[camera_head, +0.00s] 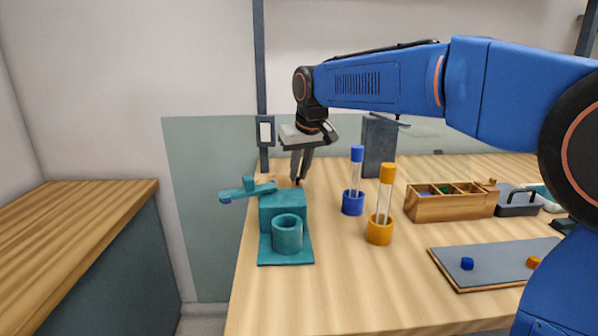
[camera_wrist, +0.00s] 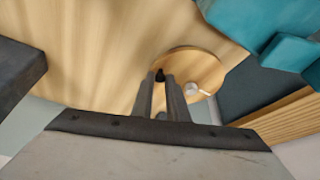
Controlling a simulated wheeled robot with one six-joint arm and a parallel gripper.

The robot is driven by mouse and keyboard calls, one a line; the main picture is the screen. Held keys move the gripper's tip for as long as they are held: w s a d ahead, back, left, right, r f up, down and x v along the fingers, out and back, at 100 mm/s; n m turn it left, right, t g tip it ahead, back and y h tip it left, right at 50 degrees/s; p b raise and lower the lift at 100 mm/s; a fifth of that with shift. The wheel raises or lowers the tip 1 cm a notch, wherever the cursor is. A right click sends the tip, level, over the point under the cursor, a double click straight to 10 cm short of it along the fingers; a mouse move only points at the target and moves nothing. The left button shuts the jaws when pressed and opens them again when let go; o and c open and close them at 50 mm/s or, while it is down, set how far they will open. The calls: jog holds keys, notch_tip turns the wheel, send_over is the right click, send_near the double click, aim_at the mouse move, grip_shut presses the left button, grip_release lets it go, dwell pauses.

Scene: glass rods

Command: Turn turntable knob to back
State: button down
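The turntable (camera_wrist: 208,66) is a round wooden disc, seen in the wrist view on the table. A small dark knob (camera_wrist: 160,75) stands near its left rim, and a pale round piece with a light pointer (camera_wrist: 191,89) lies farther right on it. My gripper (camera_wrist: 160,77) has its two fingertips on either side of the dark knob, with a gap between the fingers; whether they press on the knob is unclear. In the head view my gripper (camera_head: 297,182) points down just behind the teal block, which hides most of the turntable.
The teal fixture (camera_head: 283,205) with its arm and cup stands in front of my gripper. A blue-capped tube (camera_head: 357,155) and an orange-capped tube (camera_head: 387,174) stand to the right. A dark grey box (camera_head: 379,146) stands behind. A wooden compartment box (camera_head: 450,206) and a grey board (camera_head: 490,264) lie farther right.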

aim_at(279, 177)
jog(key=shift+w, duration=0.1)
dwell(0.3)
jog(key=shift+w+d+n+g+y, duration=0.1)
jog(key=shift+w+n+g+y, duration=0.25)
jog(key=shift+n, duration=0.5)
jog(key=shift+w+n+g+y, duration=0.1)
jog(key=shift+w+n+y, duration=0.15)
jog(key=shift+w+n, duration=0.45)
jog(key=shift+w+a+n+g+y, duration=0.15)
jog(key=shift+w+n+g+y, duration=0.25)
jog(key=shift+n, duration=0.8)
jog(key=shift+w+a+n+g+y, duration=0.2)
jog(key=shift+w+n, duration=0.3)
jog(key=shift+n, duration=0.65)
jog(key=shift+w+a+n+g+y, duration=0.15)
jog(key=shift+w+a+n+g, duration=0.25)
jog(key=shift+n, duration=0.65)
jog(key=shift+w+a+n+g+y, duration=0.15)
jog(key=shift+w+a+n+g, duration=0.2)
jog(key=shift+n, duration=0.7)
jog(key=shift+w+a+n+g, duration=0.3)
jog(key=shift+a+n+g, duration=0.05)
jog(key=shift+n, duration=0.55)
jog(key=shift+w+a+n+g, duration=0.3)
jog(key=shift+a+n+g, duration=0.05)
jog(key=shift+n, duration=0.55)
jog(key=shift+a+n, duration=0.1)
jog(key=shift+n, duration=0.2)
